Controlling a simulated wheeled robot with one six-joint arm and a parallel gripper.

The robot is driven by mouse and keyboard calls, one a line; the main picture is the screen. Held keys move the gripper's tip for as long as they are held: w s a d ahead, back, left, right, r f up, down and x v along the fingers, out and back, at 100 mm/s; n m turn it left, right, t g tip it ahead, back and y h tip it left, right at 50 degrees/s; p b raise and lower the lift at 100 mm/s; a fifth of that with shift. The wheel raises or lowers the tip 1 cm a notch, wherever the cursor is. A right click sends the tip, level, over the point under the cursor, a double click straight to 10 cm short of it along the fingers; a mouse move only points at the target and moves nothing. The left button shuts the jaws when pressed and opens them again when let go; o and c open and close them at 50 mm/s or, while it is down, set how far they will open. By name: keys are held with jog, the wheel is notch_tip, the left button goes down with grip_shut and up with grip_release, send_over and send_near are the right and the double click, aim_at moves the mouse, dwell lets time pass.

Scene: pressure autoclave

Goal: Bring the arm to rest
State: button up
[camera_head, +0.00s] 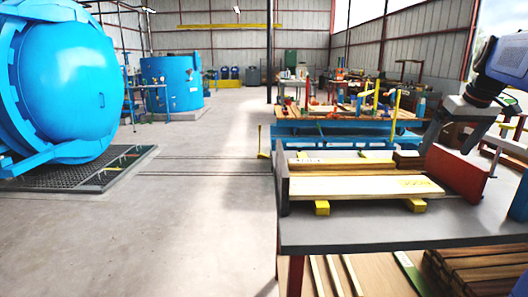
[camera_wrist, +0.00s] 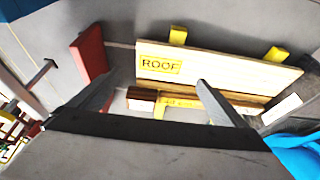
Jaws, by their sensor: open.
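My gripper (camera_head: 449,146) hangs from my arm at the right of the head view, above the back right of a grey worktable (camera_head: 345,238). In the wrist view my gripper (camera_wrist: 155,83) has its two fingers spread wide, with nothing held between them. Below it, a pale plank marked "ROOF" (camera_wrist: 215,69) lies apart from the fingers. The same pale plank (camera_head: 350,187) lies on yellow blocks (camera_head: 321,207) in the head view. A brown wooden piece (camera_wrist: 141,94) shows between the fingers, lower down beside the plank.
A red upright plate (camera_head: 457,174) stands at the table's right, near my gripper; a dark upright plate (camera_head: 283,180) stands at its left. Behind is a blue bench (camera_head: 345,129) with clutter. A large blue vessel (camera_head: 70,85) stands at left. The floor between is open.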

jog(key=s+a+f, duration=0.5)
jog(key=s+a, duration=0.1)
jog(key=a, duration=0.3)
jog(key=s+a+f, duration=0.5)
jog(key=a+f, duration=0.1)
jog(key=a, duration=0.3)
jog(key=s+a+f, duration=0.4)
jog(key=s+f, duration=0.2)
jog(key=f, duration=0.1)
jog(key=s+a+f, duration=0.4)
jog(key=s+f, duration=0.3)
jog(key=shift+s+f+n, duration=0.15)
jog(key=shift+s+n, duration=0.05)
jog(key=shift+n, duration=0.1)
